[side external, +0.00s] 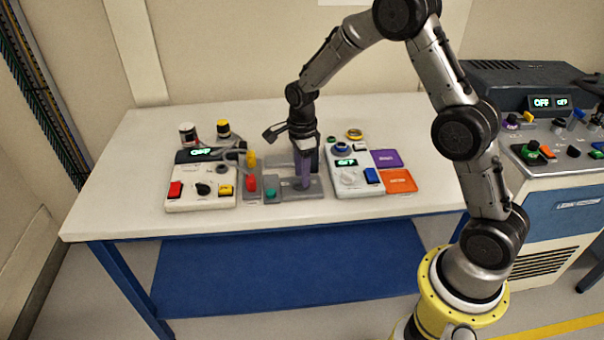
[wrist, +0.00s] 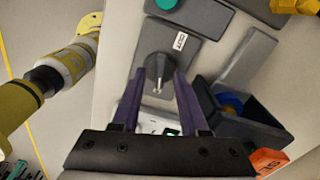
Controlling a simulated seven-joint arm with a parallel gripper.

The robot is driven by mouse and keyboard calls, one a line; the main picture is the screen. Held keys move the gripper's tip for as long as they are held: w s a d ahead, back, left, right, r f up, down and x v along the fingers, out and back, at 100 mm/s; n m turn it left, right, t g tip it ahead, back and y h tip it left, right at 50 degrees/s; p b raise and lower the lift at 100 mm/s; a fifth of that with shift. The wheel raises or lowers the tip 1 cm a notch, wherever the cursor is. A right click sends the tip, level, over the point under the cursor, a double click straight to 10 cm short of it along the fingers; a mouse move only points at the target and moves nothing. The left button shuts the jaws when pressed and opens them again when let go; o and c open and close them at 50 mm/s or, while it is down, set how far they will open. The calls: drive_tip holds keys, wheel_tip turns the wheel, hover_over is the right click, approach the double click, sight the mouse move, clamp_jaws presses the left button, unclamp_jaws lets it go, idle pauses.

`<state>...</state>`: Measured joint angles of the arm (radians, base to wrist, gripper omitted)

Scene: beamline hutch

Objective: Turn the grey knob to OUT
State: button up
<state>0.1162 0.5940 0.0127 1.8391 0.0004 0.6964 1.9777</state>
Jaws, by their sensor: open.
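The grey knob (wrist: 158,66) is dark grey and sits on a flat grey plate (wrist: 185,57) in the wrist view. A small white label (wrist: 180,41) lies beside it; its text is too small to read surely. A pale pointer mark shows on the knob's lower side. My gripper (wrist: 160,77) has two purple fingers, apart, with the tips on either side of the knob. I cannot tell whether they touch it. In the side view my gripper (side external: 303,184) points down over the grey plate (side external: 313,192), and its fingers hide the knob.
A teal button (side external: 271,195) and a red switch (side external: 251,183) stand close left of my gripper. A control box (side external: 345,184) with a blue switch is close right, beside purple (side external: 386,158) and orange (side external: 398,181) trays. Another control box (side external: 190,203) stands left. The table's left end is clear.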

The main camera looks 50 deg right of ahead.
drive_tip(key=shift+f, duration=0.35)
drive_tip(key=shift+c, duration=0.3)
clamp_jaws()
